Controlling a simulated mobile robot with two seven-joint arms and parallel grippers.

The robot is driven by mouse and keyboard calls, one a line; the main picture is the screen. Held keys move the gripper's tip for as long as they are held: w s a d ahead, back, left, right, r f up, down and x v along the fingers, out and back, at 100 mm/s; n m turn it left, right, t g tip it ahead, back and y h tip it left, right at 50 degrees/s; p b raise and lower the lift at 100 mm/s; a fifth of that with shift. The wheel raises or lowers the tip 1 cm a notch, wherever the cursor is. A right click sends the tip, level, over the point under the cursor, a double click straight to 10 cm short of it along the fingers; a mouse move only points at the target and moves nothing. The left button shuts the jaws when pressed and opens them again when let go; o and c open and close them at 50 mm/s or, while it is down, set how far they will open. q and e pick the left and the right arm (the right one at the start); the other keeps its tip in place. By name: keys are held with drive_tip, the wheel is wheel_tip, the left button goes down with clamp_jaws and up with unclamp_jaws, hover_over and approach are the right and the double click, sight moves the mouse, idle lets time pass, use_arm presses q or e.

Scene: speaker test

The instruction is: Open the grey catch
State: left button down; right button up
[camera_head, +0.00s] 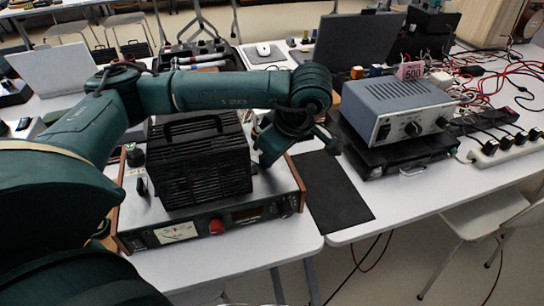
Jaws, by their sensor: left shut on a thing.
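I cannot make out a grey catch for sure in the head view. My left arm comes in from the left, reaches across above a black ribbed box (198,165) with a carrying handle, and bends down at the wrist. My left gripper (287,148) points down just right of that box, over the rear right part of the wood-sided amplifier (270,209). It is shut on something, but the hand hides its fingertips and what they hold. A black case (376,161) with a light grey handle on its front stands to the right. My right gripper is not in view.
A blue-grey power unit (393,98) sits on the black case. A dark mat (337,200) lies between amplifier and case. A power strip (505,150) and tangled red and black cables lie at right. An open laptop (359,42) stands behind. The right table's front is clear.

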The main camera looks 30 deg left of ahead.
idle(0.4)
use_arm(q)
drive_tip(key=c, duration=1.5)
unclamp_jaws()
drive_tip(key=shift+r, duration=0.1)
drive_tip(key=p+v, duration=0.2)
drive_tip(key=v, duration=1.1)
drive_tip(key=shift+p, duration=0.4)
drive_tip(key=shift+o, duration=0.2)
